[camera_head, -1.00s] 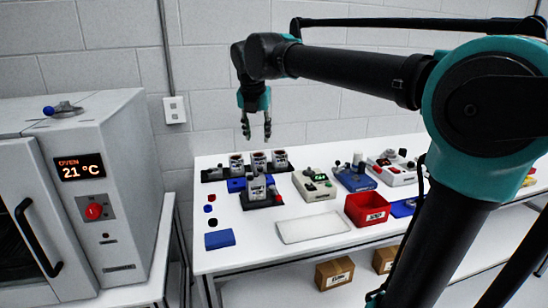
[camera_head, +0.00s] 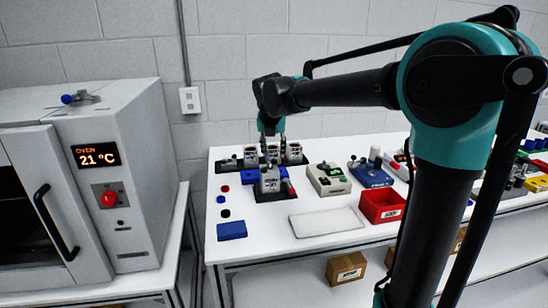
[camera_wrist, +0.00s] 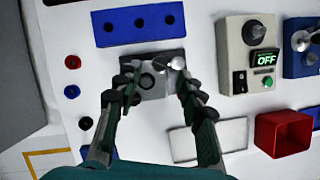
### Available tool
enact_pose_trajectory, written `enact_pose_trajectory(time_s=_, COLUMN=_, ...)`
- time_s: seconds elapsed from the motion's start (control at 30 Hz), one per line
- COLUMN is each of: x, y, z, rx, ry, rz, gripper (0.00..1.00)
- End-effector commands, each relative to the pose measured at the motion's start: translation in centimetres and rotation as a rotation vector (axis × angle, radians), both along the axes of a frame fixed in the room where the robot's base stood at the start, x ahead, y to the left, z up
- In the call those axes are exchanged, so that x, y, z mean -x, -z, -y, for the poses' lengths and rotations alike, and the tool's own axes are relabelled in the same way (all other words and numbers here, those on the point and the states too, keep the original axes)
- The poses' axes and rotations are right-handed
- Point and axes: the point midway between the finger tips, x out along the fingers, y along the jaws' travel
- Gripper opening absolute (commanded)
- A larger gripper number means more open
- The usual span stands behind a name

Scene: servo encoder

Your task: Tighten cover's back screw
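A grey servo unit (camera_head: 269,181) with a pale label stands on a dark fixture (camera_head: 286,196) near the left of the table. In the wrist view its top is a grey plate (camera_wrist: 152,93) with a dark round spot. A silver knob-like part (camera_wrist: 177,63) shows at its upper right. I cannot make out the cover's back screw. Nothing shows held.
A blue block with holes (camera_wrist: 138,25) lies just behind. More units (camera_head: 293,152) stand at the back. A device reading OFF (camera_wrist: 236,55), a red bin (camera_wrist: 285,132) and a white tray (camera_wrist: 208,139) are to the right. Red, blue and black discs (camera_head: 225,213) lie left.

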Motion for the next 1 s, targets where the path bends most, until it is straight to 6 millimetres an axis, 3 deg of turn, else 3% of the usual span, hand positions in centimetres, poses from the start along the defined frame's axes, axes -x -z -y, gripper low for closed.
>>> enact_pose_trajectory(time_s=0.23, x=-1.1, y=2.6, z=0.0, rx=0.0, ry=0.001, rz=0.0, gripper=0.39)
enact_pose_trajectory(time_s=0.6, x=-1.3, y=3.1, z=0.1, rx=0.0, ry=0.001, rz=0.0, gripper=0.39)
enact_pose_trajectory(time_s=0.93, x=-1.3, y=3.1, z=0.1, rx=0.0, ry=0.001, rz=0.0, gripper=0.0)
enact_pose_trajectory(time_s=1.0, x=-1.3, y=3.1, z=0.1, rx=0.0, ry=0.001, rz=0.0, gripper=0.0)
